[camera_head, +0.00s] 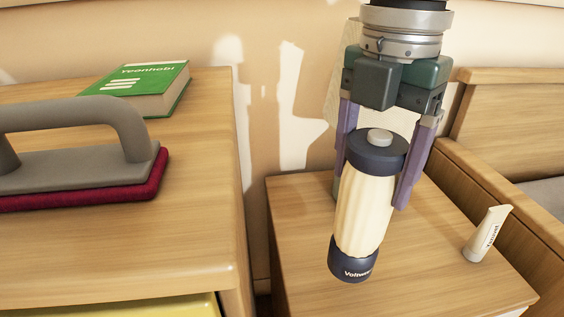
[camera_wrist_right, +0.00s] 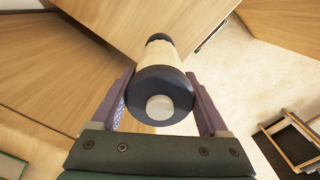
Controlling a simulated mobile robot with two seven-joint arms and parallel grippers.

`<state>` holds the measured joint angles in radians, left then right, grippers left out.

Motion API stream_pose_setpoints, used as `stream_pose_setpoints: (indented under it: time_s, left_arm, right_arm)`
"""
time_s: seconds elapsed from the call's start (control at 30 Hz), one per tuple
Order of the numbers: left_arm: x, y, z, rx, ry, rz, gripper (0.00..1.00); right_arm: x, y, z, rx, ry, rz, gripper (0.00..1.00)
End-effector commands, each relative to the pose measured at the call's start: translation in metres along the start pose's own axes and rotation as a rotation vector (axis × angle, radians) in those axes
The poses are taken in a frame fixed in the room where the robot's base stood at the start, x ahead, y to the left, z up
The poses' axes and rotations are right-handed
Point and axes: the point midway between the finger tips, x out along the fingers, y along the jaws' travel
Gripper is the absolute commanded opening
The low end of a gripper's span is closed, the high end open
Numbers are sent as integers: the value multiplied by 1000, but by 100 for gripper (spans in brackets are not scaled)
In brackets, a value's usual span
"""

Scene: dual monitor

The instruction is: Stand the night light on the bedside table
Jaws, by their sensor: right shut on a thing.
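The night light (camera_head: 365,208) is a cream ribbed cylinder with a dark blue top and base and a grey button. My right gripper (camera_head: 378,168) is shut on its upper part, one finger on each side. The night light is nearly upright, with a slight tilt in the head view. It is over the bedside table (camera_head: 430,270); I cannot tell whether its base touches the top. In the right wrist view the night light (camera_wrist_right: 160,95) lies between the fingers (camera_wrist_right: 163,105), button end toward the camera. My left gripper is not in view.
A cream tube (camera_head: 487,235) stands on the bedside table at the right. The bed frame (camera_head: 500,200) is beside it. On the higher wooden cabinet (camera_head: 150,240) at the left are a green book (camera_head: 140,88) and a grey-handled tool with a red pad (camera_head: 80,180).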

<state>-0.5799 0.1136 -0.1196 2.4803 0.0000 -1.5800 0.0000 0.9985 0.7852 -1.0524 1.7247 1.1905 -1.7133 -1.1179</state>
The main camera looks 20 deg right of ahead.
Motion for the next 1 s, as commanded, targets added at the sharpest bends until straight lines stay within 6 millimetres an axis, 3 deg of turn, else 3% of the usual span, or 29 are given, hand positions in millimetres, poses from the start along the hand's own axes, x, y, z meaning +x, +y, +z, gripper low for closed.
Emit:
stream_pose_setpoints:
  time_s: [0.17,0.4,0.8,0.83,1.0]
  left_arm:
    - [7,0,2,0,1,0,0]
    - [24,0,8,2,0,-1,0]
    - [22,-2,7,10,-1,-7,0]
    - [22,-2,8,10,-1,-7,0]
    - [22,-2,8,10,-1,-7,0]
  right_arm:
    - [15,0,0,0,1,-1,0]
    - [58,0,-1,-1,1,0,0]
    - [62,0,0,0,0,0,0]
    - [63,0,0,0,0,0,79]
    - [62,0,0,-1,0,0,98]
